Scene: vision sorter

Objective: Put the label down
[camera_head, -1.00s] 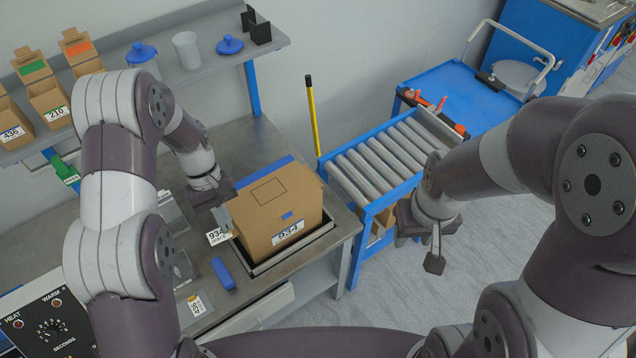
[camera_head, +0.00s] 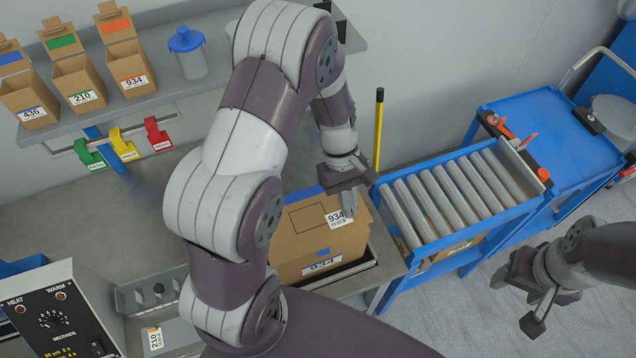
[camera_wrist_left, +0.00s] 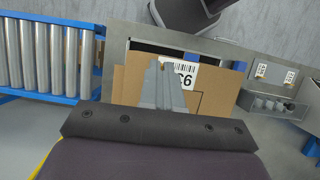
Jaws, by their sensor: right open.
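The white label (camera_head: 338,218), printed 934, hangs at the fingertips of my left gripper (camera_head: 348,204). In the left wrist view the fingers (camera_wrist_left: 162,85) are closed together, with the label (camera_wrist_left: 180,75) sticking out past them, partly hidden. The brown box (camera_head: 318,247) is below, with a printed outline on its top and its own 934 tag on the front. The label overlaps the right part of this outline in the head view; I cannot tell whether it touches the box. My right gripper (camera_head: 522,299) is open and empty at the right, away from the box.
A roller conveyor (camera_head: 458,198) stands right of the box, with a yellow pole (camera_head: 379,130) behind. Small open cartons (camera_head: 81,88) and a blue-lidded jar (camera_head: 190,60) stand on the shelf. A heater panel (camera_head: 60,315) is at the front left. My left arm hides much of the bench.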

